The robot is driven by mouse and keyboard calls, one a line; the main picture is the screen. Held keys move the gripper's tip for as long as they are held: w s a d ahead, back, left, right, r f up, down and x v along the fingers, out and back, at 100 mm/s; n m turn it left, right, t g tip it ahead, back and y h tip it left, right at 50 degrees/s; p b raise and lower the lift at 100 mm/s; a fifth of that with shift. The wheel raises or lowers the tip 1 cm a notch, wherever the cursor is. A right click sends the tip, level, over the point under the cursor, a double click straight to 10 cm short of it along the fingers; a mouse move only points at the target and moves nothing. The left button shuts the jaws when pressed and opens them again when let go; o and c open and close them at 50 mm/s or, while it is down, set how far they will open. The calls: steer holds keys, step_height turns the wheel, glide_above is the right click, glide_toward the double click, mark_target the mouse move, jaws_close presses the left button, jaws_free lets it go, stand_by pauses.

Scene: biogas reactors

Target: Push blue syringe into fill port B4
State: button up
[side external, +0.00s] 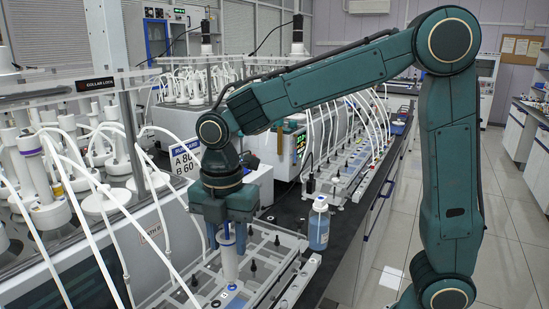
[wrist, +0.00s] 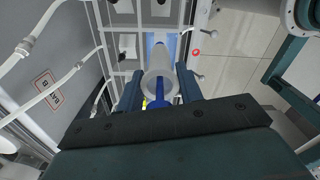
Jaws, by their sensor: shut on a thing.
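My gripper (side external: 226,245) points down over the front end of the rack, shut on the syringe. The syringe (side external: 229,264) has a pale barrel and stands roughly upright between the fingers, its lower end close above a blue-marked port (side external: 232,287) on the rack. I cannot tell whether the tip is inside the port. In the wrist view, the gripper fingers (wrist: 159,90) flank the pale barrel of the syringe (wrist: 158,82), with a blue part near the gripper. The barrel hides the port below it there. No readable label confirms which port is B4.
A bottle of blue liquid (side external: 319,228) stands right of the rack (side external: 283,296). White tubes (side external: 109,235) run from the reactors at left down toward the rack. A sign reading A 80, B 60 (side external: 185,158) stands behind my gripper. Open floor lies at right.

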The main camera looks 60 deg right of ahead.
steer(key=shift+f, duration=0.9)
stand_by(2.1)
steer(key=o, duration=1)
steer(key=shift+r, duration=0.15)
step_height(320, 180, up, 14)
steer(key=shift+f, duration=0.2)
stand_by(0.5)
